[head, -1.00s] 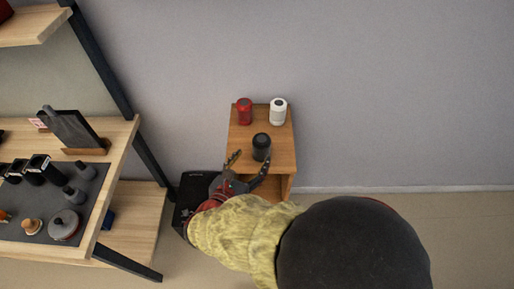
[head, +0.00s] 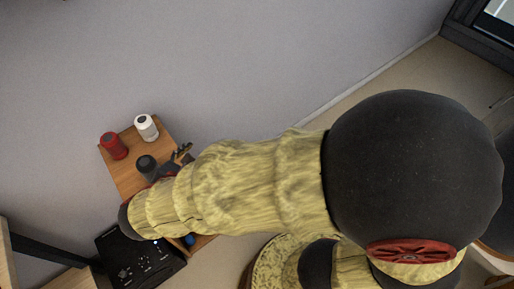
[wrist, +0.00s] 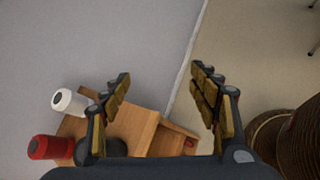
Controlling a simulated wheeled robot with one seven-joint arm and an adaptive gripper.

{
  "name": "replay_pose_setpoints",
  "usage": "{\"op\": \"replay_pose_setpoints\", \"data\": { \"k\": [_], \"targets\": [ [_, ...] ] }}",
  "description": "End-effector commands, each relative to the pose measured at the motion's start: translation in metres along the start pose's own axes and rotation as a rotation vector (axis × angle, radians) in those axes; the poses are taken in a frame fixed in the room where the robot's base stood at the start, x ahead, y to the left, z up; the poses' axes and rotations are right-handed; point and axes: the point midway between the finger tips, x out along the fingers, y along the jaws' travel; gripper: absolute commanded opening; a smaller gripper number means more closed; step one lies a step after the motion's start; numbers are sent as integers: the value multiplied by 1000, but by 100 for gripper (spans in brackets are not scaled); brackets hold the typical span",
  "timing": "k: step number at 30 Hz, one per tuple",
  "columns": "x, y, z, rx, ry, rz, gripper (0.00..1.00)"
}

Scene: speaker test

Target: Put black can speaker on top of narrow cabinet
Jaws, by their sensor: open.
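The black can speaker (head: 146,164) stands upright on the wooden top of the narrow cabinet (head: 128,181), near its front. My gripper (head: 183,153) is open and empty, just right of the speaker in the head view; my arm hides part of the gripper and cabinet. In the wrist view my open fingers (wrist: 160,92) have only wall, floor edge and a cabinet (wrist: 143,122) corner between them. A dark shape behind the left finger, probably the black speaker (wrist: 129,147), is mostly hidden there.
A red can speaker (head: 113,146) and a white can speaker (head: 146,128) stand at the back of the cabinet top. They also show in the wrist view, red (wrist: 50,147) and white (wrist: 70,102). A black box with buttons (head: 140,257) is beside the cabinet.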

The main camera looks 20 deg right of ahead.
Motion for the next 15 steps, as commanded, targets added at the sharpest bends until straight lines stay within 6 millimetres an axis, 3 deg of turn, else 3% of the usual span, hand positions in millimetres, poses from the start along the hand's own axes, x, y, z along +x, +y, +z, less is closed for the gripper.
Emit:
{"op": "replay_pose_setpoints", "data": {
  "k": [1, 6, 12, 15],
  "targets": [
    [7, -16, 26, 132, 24, -78, 61],
    [12, -71, 76, 564, 112, -305, 61],
    [-5, -120, 113, 1096, 205, -509, 61],
    [-19, -134, 127, 1368, 252, -580, 61]
  ]
}}
